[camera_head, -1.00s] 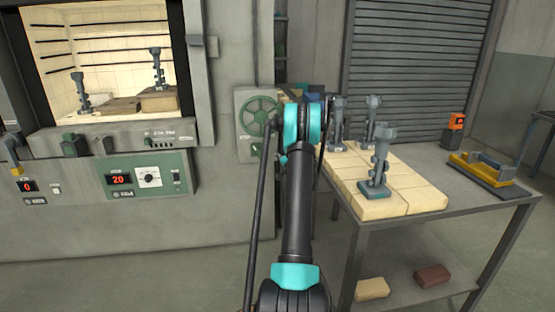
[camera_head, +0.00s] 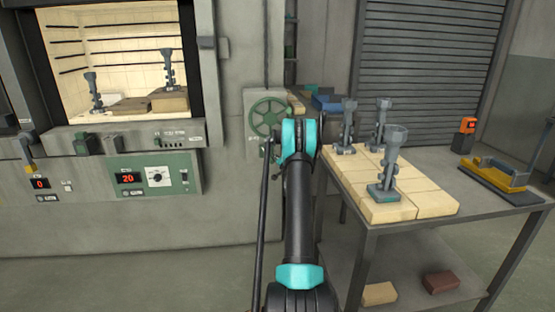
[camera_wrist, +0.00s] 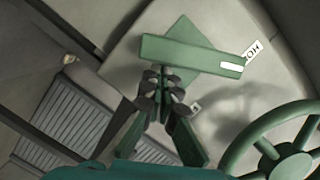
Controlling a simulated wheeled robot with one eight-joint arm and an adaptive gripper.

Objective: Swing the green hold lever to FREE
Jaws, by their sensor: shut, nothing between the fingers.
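The green hold lever (camera_wrist: 190,56) is a flat bar with a white mark near its right end, seen in the wrist view on a green diamond-shaped plate. That end is beside a white label (camera_wrist: 252,52) whose visible letters seem to begin "HO". My gripper (camera_wrist: 163,76) is shut and empty. Its dark fingertips are at the lever's lower edge, left of its middle; I cannot tell whether they touch it. In the head view my arm hides the gripper and the lever.
A green handwheel (camera_wrist: 290,150) is close at the lower right in the wrist view; the head view shows it (camera_head: 268,117) on the wall panel. Right of my arm, a table (camera_head: 480,196) bears pale bricks (camera_head: 430,207) and several grey metal pieces. An open lit furnace (camera_head: 110,60) is at left.

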